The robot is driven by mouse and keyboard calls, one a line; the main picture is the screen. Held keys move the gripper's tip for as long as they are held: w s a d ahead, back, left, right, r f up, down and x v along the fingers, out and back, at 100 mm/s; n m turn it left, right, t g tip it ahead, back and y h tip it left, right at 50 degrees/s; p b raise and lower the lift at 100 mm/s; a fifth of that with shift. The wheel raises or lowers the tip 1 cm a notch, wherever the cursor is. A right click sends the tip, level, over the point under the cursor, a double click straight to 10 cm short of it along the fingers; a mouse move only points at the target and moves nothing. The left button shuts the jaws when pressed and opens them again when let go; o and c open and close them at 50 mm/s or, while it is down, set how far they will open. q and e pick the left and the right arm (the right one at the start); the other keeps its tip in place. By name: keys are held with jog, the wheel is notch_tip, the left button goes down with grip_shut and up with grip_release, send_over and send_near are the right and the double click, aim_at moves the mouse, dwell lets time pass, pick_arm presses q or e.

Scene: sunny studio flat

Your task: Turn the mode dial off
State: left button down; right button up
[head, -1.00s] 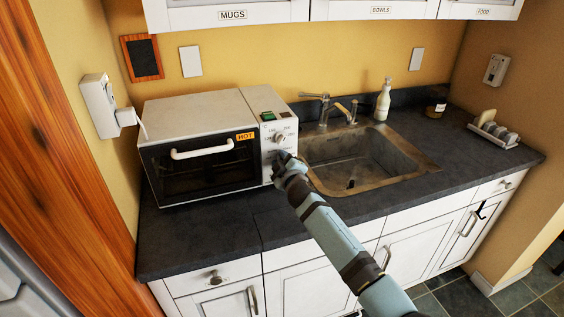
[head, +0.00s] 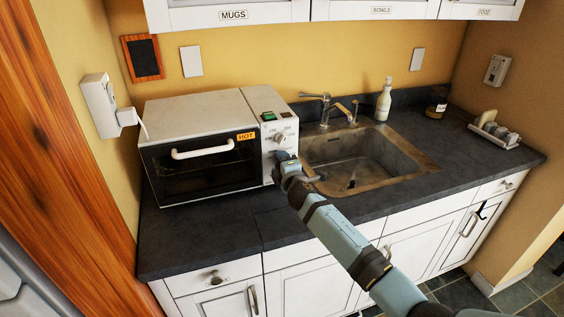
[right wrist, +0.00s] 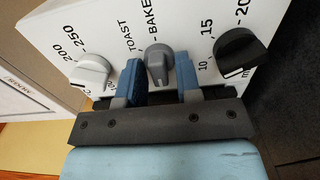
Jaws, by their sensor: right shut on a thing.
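The mode dial (right wrist: 159,66) is the grey middle knob on the front of the white toaster oven (head: 195,107). The words TOAST and BAKE are printed beside and above it in the right wrist view. My right gripper (right wrist: 160,82) has its blue fingers on either side of this dial and is shut on it. In the head view the gripper (head: 284,163) is at the oven's control panel and hides the dial. The exact setting of the dial's pointer is hard to read. My left gripper is not in view.
A white temperature dial (right wrist: 90,70) and a black timer dial (right wrist: 240,52) flank the mode dial closely. The sink (head: 362,165) and its tap (head: 327,106) are right of the oven. The dark counter (head: 215,232) in front is clear.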

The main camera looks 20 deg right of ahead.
dwell(0.4)
jog(key=o, duration=0.6)
jog(key=shift+s, duration=0.1)
jog(key=s, duration=1.3)
jog(key=shift+s+d, duration=0.25)
jog(key=shift+s, duration=0.05)
